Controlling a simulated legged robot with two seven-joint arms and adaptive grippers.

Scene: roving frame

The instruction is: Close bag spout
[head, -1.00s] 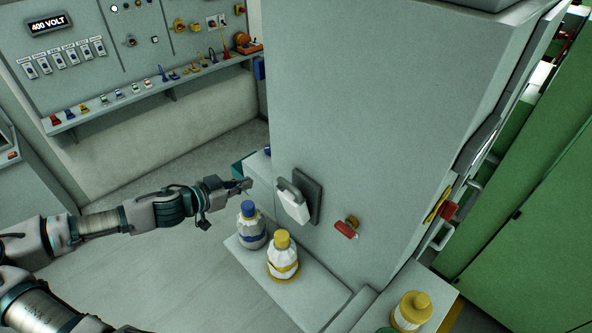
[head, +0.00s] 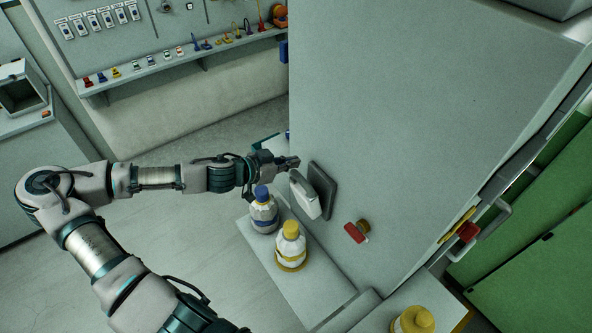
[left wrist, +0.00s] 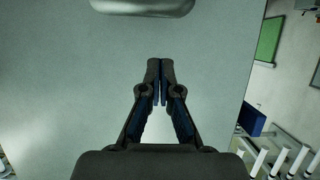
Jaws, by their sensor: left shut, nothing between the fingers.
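The likely bag spout is a white flap-like piece (head: 305,195) on a dark square plate (head: 322,188), fixed to the side of a tall grey cabinet (head: 400,110). The white piece stands out from the plate at an angle. My left gripper (head: 291,162) is just above and left of it, close to the cabinet face. The fingers (left wrist: 160,66) are together and empty in the left wrist view. A pale rounded part (left wrist: 143,6) shows at the top edge there, apart from the fingertips. Contact with the spout cannot be told. My right gripper is out of view.
A blue-capped bottle (head: 263,212) and a yellow-capped bottle (head: 291,246) stand on a low ledge below the spout. A red-handled valve (head: 357,232) sits to its right. Another yellow-capped bottle (head: 413,322) is at the bottom. Open floor lies left.

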